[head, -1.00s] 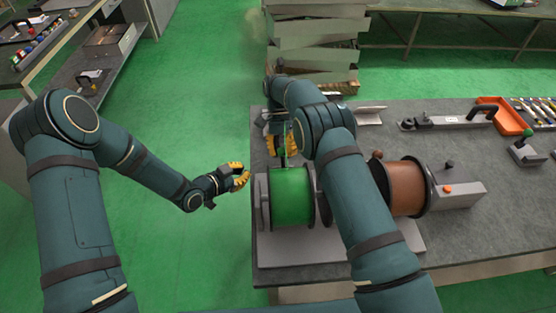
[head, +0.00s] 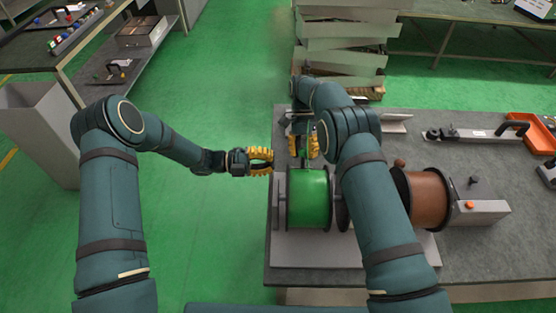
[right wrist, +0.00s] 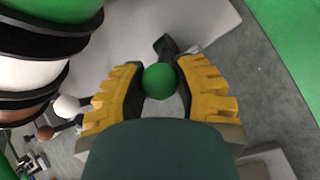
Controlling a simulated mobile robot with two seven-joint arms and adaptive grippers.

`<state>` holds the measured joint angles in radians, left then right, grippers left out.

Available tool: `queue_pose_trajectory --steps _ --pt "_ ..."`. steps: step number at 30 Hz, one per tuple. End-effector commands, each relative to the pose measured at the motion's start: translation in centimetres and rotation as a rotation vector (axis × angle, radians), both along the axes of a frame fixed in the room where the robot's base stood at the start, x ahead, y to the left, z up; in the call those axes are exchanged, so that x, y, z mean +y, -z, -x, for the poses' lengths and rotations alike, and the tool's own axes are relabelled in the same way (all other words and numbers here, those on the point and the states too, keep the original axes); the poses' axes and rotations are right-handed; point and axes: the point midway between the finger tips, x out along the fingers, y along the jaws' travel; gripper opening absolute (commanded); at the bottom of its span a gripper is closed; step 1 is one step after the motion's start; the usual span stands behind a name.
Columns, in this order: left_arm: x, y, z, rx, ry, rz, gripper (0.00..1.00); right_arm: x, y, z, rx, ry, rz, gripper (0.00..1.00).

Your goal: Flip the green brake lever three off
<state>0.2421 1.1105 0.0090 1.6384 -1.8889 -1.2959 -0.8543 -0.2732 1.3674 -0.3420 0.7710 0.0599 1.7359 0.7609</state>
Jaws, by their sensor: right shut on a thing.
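The green brake lever shows as a green ball knob (right wrist: 160,81) in the right wrist view. My right gripper (right wrist: 158,84) is shut on this knob, with a yellow finger on each side. In the head view the right gripper (head: 305,146) is just behind the green spool (head: 308,197), partly hidden by my right arm. The lever's lower part is mostly hidden. My left gripper (head: 264,161) is empty, its yellow fingers apart, left of the spool and over the floor.
A white knob (right wrist: 67,106) and a brown knob (right wrist: 45,132) stand beside the green one. A brown spool (head: 430,198) and a grey box with an orange button (head: 471,206) are to the right. An orange tray (head: 535,132) is at far right. Stacked boxes (head: 342,60) stand behind the table.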

Motion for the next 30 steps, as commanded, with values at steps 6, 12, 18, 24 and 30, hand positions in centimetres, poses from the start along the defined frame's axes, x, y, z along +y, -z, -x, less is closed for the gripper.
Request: queue_pose_trajectory --steps 6,12,18,24,30 --pt "-4.0 0.1 -0.1 0.004 0.002 0.001 0.00 -0.1 -0.2 -0.1 -0.004 0.000 0.001 0.00" --pt "-6.9 0.1 -0.3 0.004 0.000 0.001 0.00 -0.1 -0.2 -0.1 -0.004 0.000 0.001 0.00" --pt "-8.3 0.1 -0.4 0.003 -0.001 0.000 0.00 -0.1 -0.2 -0.1 -0.004 0.000 0.001 0.00" --pt "-8.4 0.1 -0.4 0.004 -0.002 0.000 0.00 -0.1 -0.2 -0.1 -0.004 0.000 0.001 0.00" --pt "-8.4 0.2 -0.5 0.004 -0.002 0.000 0.00 -0.1 -0.2 -0.1 -0.004 0.000 0.001 0.00"
